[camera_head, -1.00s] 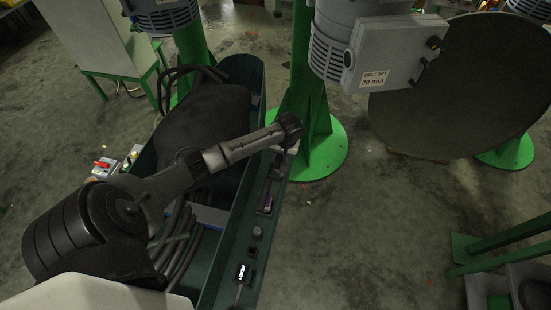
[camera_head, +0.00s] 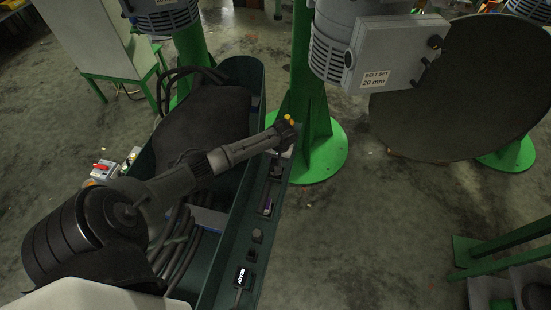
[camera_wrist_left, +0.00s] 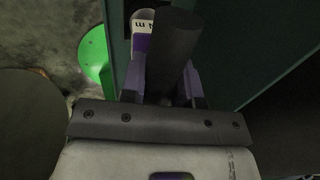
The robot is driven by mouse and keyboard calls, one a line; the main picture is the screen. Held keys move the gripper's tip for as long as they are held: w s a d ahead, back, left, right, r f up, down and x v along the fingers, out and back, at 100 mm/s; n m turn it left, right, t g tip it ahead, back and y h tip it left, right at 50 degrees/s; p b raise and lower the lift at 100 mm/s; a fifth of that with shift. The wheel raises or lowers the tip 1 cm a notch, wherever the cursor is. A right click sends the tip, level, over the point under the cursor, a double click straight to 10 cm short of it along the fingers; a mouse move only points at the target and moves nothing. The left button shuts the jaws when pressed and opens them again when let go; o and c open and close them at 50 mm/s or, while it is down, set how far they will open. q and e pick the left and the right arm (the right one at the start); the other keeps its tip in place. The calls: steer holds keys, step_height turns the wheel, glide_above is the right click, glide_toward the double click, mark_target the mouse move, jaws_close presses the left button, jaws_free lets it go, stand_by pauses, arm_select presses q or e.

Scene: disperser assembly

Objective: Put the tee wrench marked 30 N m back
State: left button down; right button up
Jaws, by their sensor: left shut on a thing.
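My left arm reaches from the lower left over the green trough. Its wrist end (camera_head: 285,132) is above the trough's right ledge, beside the green post. In the left wrist view my left gripper (camera_wrist_left: 168,80) is shut on a dark, thick cylindrical piece, taken as the tee wrench (camera_wrist_left: 175,42). A white label (camera_wrist_left: 143,24) with an "m" and a purple band shows behind the cylinder; the rest of its text is hidden. I cannot tell whether the label is on the wrench. In the head view the wrench is hidden by my arm. My right gripper is not in view.
The trough's ledge (camera_head: 228,262) carries a purple item in a recess (camera_head: 267,207), small dark fittings and a small display (camera_head: 241,277). Cables (camera_head: 178,245) lie inside the trough. A green post (camera_head: 310,90) and a grey box marked 20 mm (camera_head: 384,55) stand close by.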

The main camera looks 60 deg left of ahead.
arm_select(q)
steer(key=shift+f, duration=0.15)
steer(key=c, duration=0.8)
jaws_free()
steer(key=shift+c, duration=0.2)
step_height(320, 180, up, 11)
steer(key=w+d+p, duration=0.1)
steer(key=p, duration=0.1)
steer(key=s+d+f+m+t, duration=0.1)
steer(key=s+d+f+m, duration=0.1)
steer(key=s+d, duration=0.35)
steer(key=s+d+f+m, duration=0.2)
steer(key=d+f+m, duration=0.1)
steer(key=d, duration=0.5)
steer(key=s+d+f+m+t, duration=0.1)
steer(key=s+d+f+m, duration=0.15)
steer(key=d, duration=0.35)
steer(key=s+d+r+m+t, duration=0.1)
steer(key=s+d+r+m, duration=0.1)
steer(key=s+d+r, duration=0.2)
steer(key=s+d+r+m+t+h, duration=0.1)
steer(key=s+d+r, duration=0.3)
steer(key=s, duration=0.6)
steer(key=shift+s+d+m+t+h, duration=0.2)
steer(key=shift+d+m+t+h, duration=0.25)
steer(key=shift+d, duration=0.6)
